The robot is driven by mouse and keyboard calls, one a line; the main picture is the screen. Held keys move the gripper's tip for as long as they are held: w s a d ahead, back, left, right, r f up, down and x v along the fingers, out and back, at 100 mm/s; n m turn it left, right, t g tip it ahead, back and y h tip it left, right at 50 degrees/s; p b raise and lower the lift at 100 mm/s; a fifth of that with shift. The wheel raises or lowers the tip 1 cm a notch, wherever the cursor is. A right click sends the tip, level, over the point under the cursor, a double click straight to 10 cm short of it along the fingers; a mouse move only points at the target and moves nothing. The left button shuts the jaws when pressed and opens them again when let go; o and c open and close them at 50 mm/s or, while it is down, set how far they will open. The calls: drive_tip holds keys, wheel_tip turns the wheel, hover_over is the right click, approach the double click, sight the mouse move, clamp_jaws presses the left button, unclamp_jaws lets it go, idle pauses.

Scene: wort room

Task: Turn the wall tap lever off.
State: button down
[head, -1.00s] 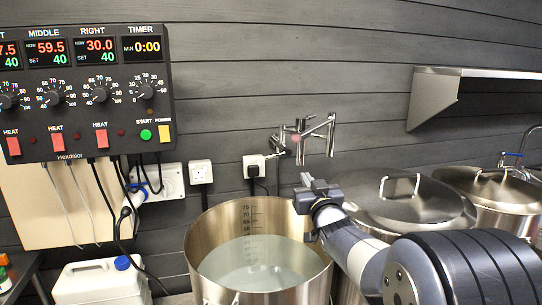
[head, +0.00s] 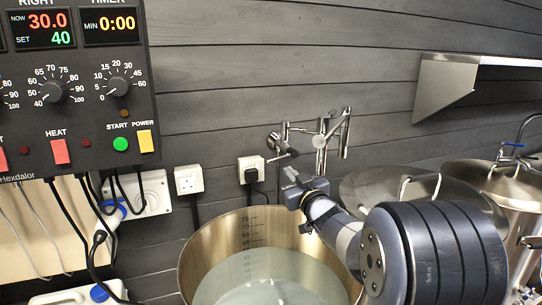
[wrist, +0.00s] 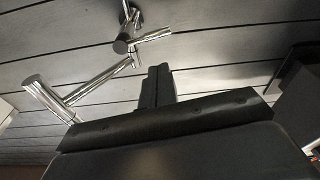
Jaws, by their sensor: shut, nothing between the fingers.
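The chrome wall tap (head: 321,140) is fixed to the grey plank wall above and behind the open pot. A thin bar, which looks like its lever (head: 285,154), sticks out low on its left side. My gripper (head: 291,178) is below the tap, over the pot's back rim, shut and empty. In the wrist view the shut fingers (wrist: 157,72) point toward the wall. Chrome tap parts (wrist: 122,45) show above and left of them, with a gap between. I cannot tell for certain which bar there is the lever.
The open steel pot (head: 190,268) holds clear liquid. Lidded pots (head: 425,187) stand to the right, below a steel shelf (head: 450,85). A control panel (head: 80,100) hangs at left, with cables and sockets (head: 188,180) beneath it.

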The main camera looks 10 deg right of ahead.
sight(276, 158)
drive_tip(key=p+x, duration=0.3)
drive_tip(key=x, duration=0.6)
drive_tip(key=shift+w+p, duration=0.3)
drive_tip(key=shift+w, duration=0.1)
drive_tip(key=shift+f+n+b, duration=0.1)
drive_tip(key=shift+n+b, duration=0.3)
drive_tip(key=shift+b, duration=0.1)
